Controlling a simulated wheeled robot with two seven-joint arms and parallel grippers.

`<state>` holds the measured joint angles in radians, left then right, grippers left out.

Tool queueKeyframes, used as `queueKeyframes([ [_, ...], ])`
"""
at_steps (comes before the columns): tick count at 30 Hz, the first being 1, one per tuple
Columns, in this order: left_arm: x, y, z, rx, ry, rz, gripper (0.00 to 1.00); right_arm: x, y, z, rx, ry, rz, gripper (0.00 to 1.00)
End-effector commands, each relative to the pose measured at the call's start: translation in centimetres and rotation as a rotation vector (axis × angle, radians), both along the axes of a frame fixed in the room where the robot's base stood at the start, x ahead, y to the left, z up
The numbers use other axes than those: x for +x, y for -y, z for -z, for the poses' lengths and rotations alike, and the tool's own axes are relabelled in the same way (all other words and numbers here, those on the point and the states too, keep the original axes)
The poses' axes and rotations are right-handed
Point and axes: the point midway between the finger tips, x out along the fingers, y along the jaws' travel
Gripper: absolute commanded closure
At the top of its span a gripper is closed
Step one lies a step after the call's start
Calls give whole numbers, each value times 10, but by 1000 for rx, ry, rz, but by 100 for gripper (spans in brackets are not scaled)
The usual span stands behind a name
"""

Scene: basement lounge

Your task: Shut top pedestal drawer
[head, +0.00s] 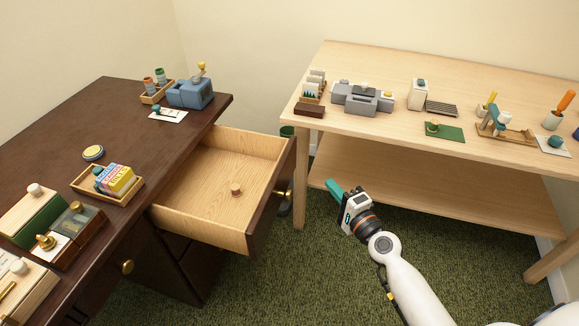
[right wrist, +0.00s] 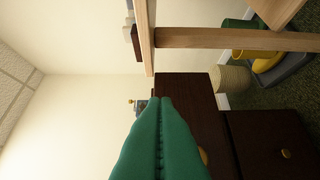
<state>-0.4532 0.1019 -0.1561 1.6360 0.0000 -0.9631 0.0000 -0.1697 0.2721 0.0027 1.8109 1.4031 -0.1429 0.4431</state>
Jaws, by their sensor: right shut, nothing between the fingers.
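The top pedestal drawer (head: 218,176) is pulled far out of the dark desk (head: 130,120). Its inside is pale wood, its front is dark with a brass knob (head: 284,194), and a small round wooden piece (head: 236,189) lies in it. My right gripper (head: 336,190), with green fingers, is to the right of the drawer front and apart from it. It is shut and empty. In the right wrist view its green fingers (right wrist: 160,135) lie together in front of dark drawer fronts with brass knobs. My left gripper is not in view.
A pale wooden table (head: 440,95) with a lower shelf stands at the right, holding grey devices and small items. Boxes, a tray (head: 107,184) and a blue device (head: 190,92) stand on the desk. Green carpet shows between desk and table.

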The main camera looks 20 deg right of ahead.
Motion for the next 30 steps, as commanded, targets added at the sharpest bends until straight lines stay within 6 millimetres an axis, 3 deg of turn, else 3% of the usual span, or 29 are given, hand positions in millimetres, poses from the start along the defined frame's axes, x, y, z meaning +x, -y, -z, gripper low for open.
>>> queueKeyframes([
  [5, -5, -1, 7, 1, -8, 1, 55, 22, -4, -4, 3, 3, 1, 100],
  [16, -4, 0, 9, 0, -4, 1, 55, 97, -19, -1, -1, 1, -1, 100],
  [24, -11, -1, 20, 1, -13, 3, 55, 116, -48, -1, 0, -1, -1, 100],
  [30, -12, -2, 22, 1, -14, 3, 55, 119, -52, 0, -3, -1, -1, 100],
])
